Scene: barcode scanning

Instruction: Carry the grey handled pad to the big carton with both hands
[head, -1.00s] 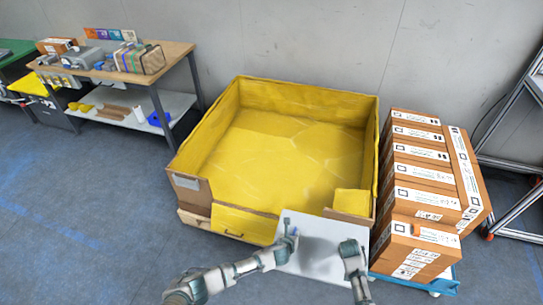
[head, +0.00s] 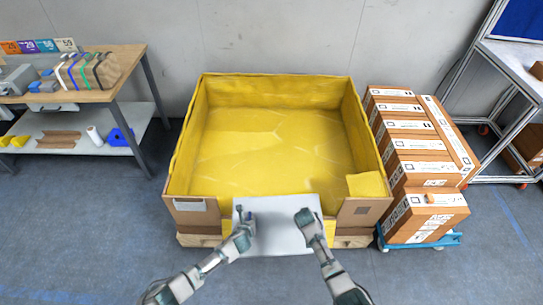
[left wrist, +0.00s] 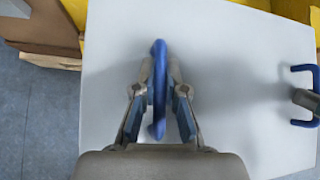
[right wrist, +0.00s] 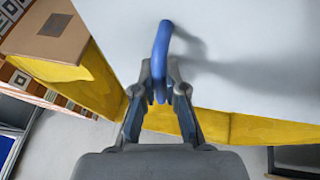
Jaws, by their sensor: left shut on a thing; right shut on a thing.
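The grey pad (head: 277,232) is a flat pale board with blue handles, held in front of the big carton. The big carton (head: 192,215) is open on top, with a yellow lining and a lowered front. My left gripper (head: 243,232) is shut on one blue handle (left wrist: 158,88). My right gripper (head: 307,220) is shut on the other blue handle (right wrist: 162,48). In the head view the pad's far edge overlaps the carton's front opening. The pad hides part of the carton's front wall.
Stacked brown boxes (head: 430,207) stand on a blue dolly (head: 440,241) right of the carton. A workbench (head: 115,92) with goods is at the left, a metal rack (head: 500,120) at the far right.

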